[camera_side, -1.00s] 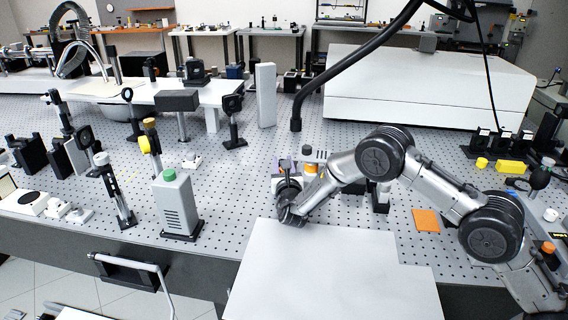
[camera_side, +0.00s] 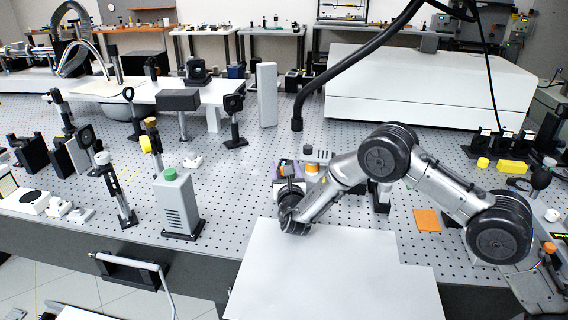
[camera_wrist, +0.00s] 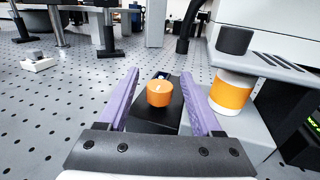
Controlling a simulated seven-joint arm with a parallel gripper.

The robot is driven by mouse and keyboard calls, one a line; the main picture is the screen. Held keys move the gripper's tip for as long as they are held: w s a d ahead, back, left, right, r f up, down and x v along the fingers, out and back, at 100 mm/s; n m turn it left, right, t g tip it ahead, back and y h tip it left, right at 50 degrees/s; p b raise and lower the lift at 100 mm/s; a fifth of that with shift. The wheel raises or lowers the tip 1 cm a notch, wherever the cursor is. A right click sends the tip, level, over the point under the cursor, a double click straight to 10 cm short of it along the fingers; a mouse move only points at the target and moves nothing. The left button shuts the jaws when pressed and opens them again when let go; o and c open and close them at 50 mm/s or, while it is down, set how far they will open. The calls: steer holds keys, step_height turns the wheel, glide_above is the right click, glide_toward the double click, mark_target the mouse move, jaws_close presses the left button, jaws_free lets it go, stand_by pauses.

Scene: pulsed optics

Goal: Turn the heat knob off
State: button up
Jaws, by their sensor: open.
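In the wrist view an orange knob (camera_wrist: 160,94) with a small white mark on its top sits on a black block (camera_wrist: 152,122). I take it to be the heat knob, though no label is readable. My gripper (camera_wrist: 160,72) has two purple fingers, spread open. The knob appears between them, with a visible gap on both sides. I cannot tell whether the fingers are level with it or above it. In the side view my gripper (camera_side: 287,172) points away from the camera and mostly hides the knob.
Just right of my gripper stands a grey device (camera_wrist: 265,66) with a black cap (camera_wrist: 235,40) and an orange-and-white cylinder (camera_wrist: 231,92). A white board (camera_side: 320,270) lies below my wrist. A grey box with a green top (camera_side: 175,205) stands to the left, with open perforated tabletop between.

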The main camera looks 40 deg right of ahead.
steer(key=v, duration=1.1)
steer(key=shift+r, duration=0.1)
